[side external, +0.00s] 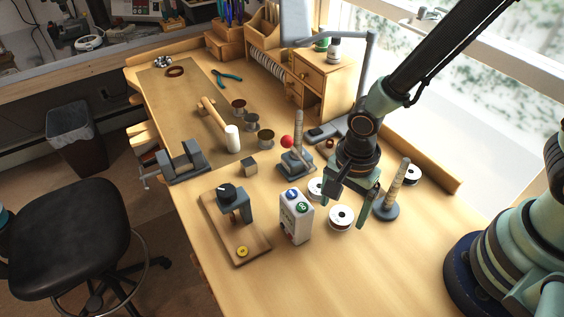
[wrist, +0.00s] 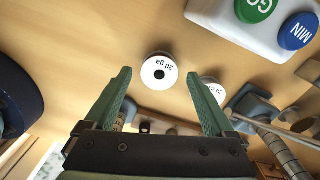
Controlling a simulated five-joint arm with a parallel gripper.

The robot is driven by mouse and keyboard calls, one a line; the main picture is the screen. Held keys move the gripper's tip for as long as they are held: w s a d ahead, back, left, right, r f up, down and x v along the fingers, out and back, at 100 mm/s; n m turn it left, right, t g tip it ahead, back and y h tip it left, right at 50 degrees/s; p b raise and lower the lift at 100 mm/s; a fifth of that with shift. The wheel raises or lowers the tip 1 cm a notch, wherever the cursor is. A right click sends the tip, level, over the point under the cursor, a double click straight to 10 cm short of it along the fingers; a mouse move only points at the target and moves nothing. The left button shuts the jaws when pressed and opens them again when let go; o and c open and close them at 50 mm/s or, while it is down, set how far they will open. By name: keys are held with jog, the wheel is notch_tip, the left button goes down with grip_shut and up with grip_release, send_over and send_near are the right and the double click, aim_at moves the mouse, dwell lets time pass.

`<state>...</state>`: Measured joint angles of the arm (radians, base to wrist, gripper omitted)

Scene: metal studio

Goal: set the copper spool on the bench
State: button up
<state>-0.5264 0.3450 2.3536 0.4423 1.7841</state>
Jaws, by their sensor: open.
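Several wire spools are in view, and I cannot tell for sure which is the copper one. A white-topped spool (side external: 341,217) lies flat on the bench (side external: 300,268) just below and left of my gripper (side external: 352,198). In the wrist view a spool labelled "20 ga" (wrist: 160,73) shows between and beyond the fingertips of my gripper (wrist: 158,78). A second white spool (wrist: 214,88) is partly hidden by the right finger; it seems to be the one left of my gripper in the side view (side external: 316,189). My gripper is open and empty, pointing down.
A control box (side external: 297,216) with green and blue buttons stands left of the spools. A ring mandrel (side external: 393,190) stands close on the right, with another white spool (side external: 411,175) behind it. The front bench is clear.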

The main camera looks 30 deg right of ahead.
notch_tip(320, 180, up, 11)
jog(key=w+d+r+n+t, duration=0.2)
jog(key=d+r+n+t, duration=0.3)
jog(key=d+r+n, duration=0.7)
jog(key=d+n, duration=0.2)
jog(key=d, duration=0.1)
jog(key=shift+w+t, duration=0.25)
jog(key=shift+t, duration=0.05)
